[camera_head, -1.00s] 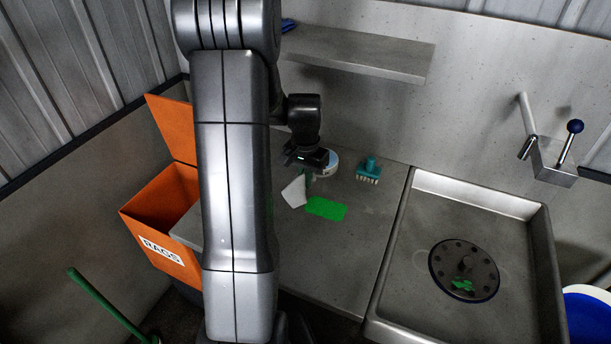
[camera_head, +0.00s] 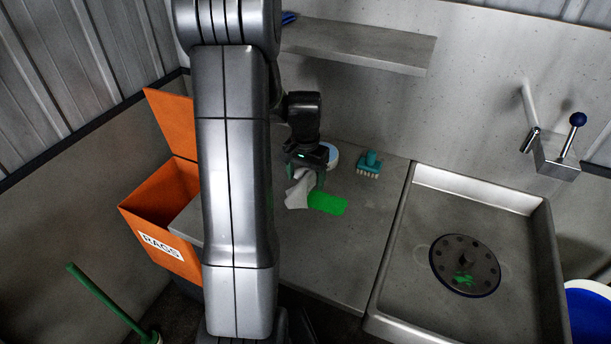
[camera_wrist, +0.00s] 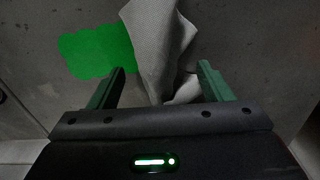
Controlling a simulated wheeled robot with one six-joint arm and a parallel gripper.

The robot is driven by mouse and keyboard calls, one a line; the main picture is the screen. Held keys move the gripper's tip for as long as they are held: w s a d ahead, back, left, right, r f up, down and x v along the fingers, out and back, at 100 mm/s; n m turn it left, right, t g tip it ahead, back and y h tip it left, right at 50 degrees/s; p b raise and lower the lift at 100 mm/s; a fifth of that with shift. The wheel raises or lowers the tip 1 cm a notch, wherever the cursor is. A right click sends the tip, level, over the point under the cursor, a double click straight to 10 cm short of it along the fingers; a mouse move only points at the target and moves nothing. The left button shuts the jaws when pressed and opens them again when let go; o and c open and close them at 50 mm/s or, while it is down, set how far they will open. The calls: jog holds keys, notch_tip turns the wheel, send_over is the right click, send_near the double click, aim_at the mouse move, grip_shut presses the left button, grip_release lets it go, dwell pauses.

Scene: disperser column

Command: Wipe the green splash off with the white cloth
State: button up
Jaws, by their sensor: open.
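The white cloth (camera_head: 297,194) lies crumpled on the grey bench top at the left edge of the green splash (camera_head: 327,203). In the wrist view the cloth (camera_wrist: 158,45) reaches back between the two green fingers, and the green splash (camera_wrist: 97,50) lies beside it on the left. My gripper (camera_head: 305,172) is low over the cloth. In the wrist view my gripper (camera_wrist: 162,80) is open, its fingers on either side of the cloth with gaps between. Part of the cloth is hidden under the gripper body.
A teal brush (camera_head: 369,164) stands right of the splash, and a round white and blue thing (camera_head: 331,155) sits behind my gripper. A sink (camera_head: 400,290) with green specks on its drain (camera_head: 465,266) is at right. An orange rag bin (camera_head: 160,215) is at left. A shelf (camera_head: 355,46) hangs above.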

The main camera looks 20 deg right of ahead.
jog(key=shift+f, duration=0.15)
jog(key=shift+f+b, duration=0.9)
jog(key=shift+f, duration=0.25)
jog(key=shift+r, duration=0.1)
grip_shut()
jog(key=shift+r+p, duration=0.3)
jog(key=p, duration=0.3)
